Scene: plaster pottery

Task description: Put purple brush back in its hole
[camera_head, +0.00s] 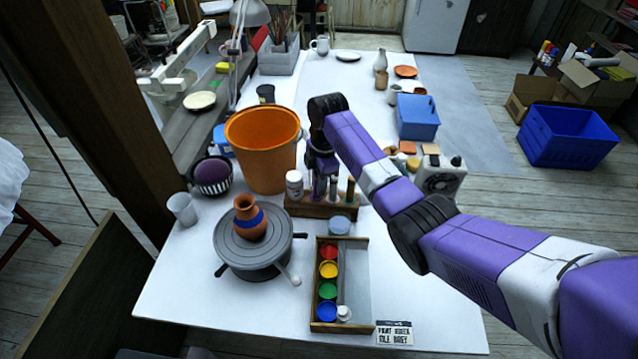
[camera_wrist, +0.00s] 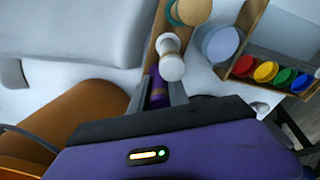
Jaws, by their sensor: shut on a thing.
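A wooden rack (camera_head: 322,210) stands near the middle of the white table and holds upright tools. My gripper (camera_head: 321,188) points down over the rack's left part. In the wrist view, a purple piece that looks like the purple brush (camera_wrist: 158,92) sits between the two fingers of my gripper (camera_wrist: 157,97), which are shut on it. The brush's lower end is hidden, so I cannot tell whether it is inside a hole. A pale round-topped tool (camera_wrist: 172,67) stands right beside the fingertips. The rack's wood (camera_wrist: 156,38) runs upward from there.
An orange bucket (camera_head: 262,150) stands close left of my gripper, and a white jar (camera_head: 294,184) is at the rack's left end. A paint box (camera_head: 325,318) and a turntable with a vase (camera_head: 249,222) are in front.

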